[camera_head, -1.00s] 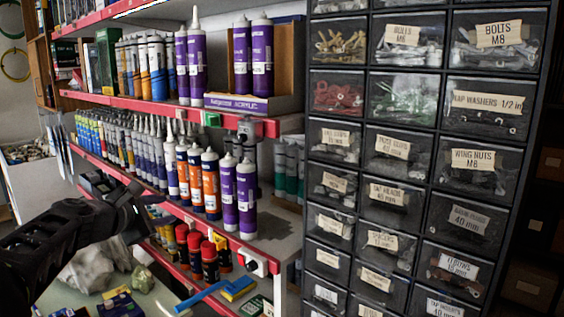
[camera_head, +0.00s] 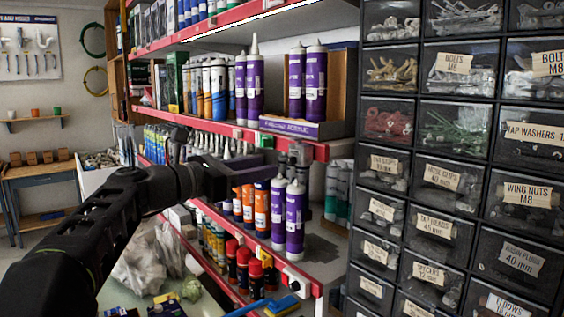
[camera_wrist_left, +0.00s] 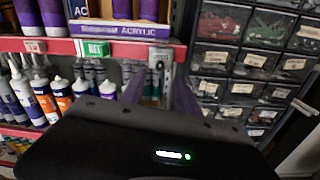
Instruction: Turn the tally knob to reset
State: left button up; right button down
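The tally counter (camera_head: 300,154) is a small grey metal device on the red front edge of the shelf, near its right end. In the left wrist view the counter (camera_wrist_left: 158,56) shows just beyond and between my fingers; its knob is too small to make out clearly. My left gripper (camera_head: 270,168) reaches in from the left in front of the shelf, its fingertips just left of the counter. In the left wrist view my left gripper (camera_wrist_left: 158,84) has its two fingers apart with nothing between them. I cannot tell whether it touches the counter. My right gripper is not in view.
Purple cartridges (camera_head: 294,218) stand on the lower shelf below the gripper. A purple-and-white acrylic box (camera_head: 290,127) sits above on the shelf. A green label (camera_wrist_left: 96,49) is left of the counter. Drawer cabinets (camera_head: 440,150) rise at the right. Open room lies left.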

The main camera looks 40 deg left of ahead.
aim_at(289, 161)
pick_arm(q)
jog(key=p+x, duration=0.1)
jog(key=x, duration=0.5)
jog(key=shift+w+d+p, duration=0.1)
jog(key=shift+w+p, duration=0.1)
jog(key=shift+p, duration=0.15)
grip_shut()
